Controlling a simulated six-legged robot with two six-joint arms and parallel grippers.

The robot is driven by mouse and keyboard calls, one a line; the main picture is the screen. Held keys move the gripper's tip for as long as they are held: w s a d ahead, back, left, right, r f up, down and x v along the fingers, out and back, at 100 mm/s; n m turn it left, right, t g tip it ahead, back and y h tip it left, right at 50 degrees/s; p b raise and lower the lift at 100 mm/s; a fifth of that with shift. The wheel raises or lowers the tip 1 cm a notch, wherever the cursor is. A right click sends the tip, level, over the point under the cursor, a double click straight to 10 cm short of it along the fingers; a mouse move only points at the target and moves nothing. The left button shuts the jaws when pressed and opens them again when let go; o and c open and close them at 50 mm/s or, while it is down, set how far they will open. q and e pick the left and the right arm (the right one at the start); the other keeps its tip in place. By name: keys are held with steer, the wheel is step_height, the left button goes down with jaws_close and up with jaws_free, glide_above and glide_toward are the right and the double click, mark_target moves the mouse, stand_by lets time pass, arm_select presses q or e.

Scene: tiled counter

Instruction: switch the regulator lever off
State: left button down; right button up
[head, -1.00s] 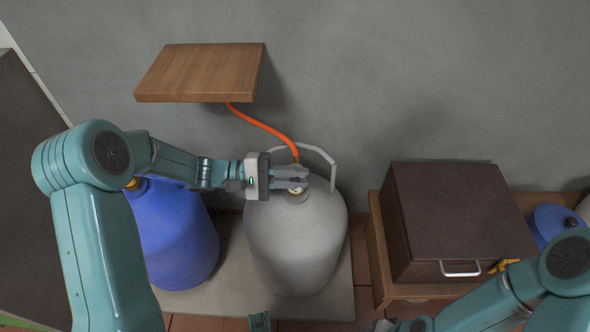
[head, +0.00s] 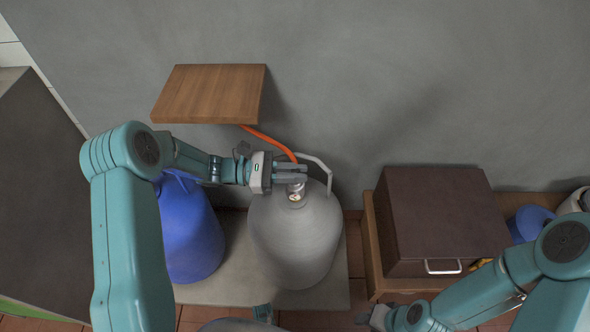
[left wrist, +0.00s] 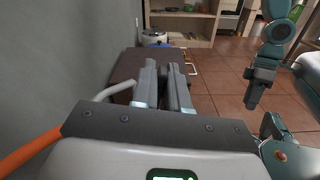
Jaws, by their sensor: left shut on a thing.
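The grey gas cylinder (head: 293,242) stands upright on a low slab, with a pale carrying frame around its top. The regulator (head: 297,193) sits on its valve, and the orange hose (head: 268,139) runs from there up behind the wooden shelf. My left gripper (head: 291,173) reaches in from the left over the regulator and is shut on the lever, which its fingers hide. In the left wrist view the fingers (left wrist: 166,85) lie close together, and the lever cannot be made out. My right gripper (head: 378,318) is low at the bottom edge, clear of the cylinder; its jaws are unclear.
A blue cylinder (head: 188,236) stands left of the grey one. The wooden shelf (head: 211,93) juts from the wall above. A dark brown box (head: 440,222) with a metal handle sits on a wooden stand to the right. A dark cabinet (head: 38,190) is at far left.

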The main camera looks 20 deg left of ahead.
arm_select(q)
steer(key=shift+w+a+n+p, duration=0.1)
steer(key=shift+w+n+p, duration=0.25)
steer(key=shift+n, duration=0.45)
steer(key=c, duration=1.2)
jaws_free()
steer(key=v, duration=1.6)
steer(key=shift+s+a+p, duration=0.1)
steer(key=shift+a+p, duration=0.05)
steer(key=shift+p, duration=0.2)
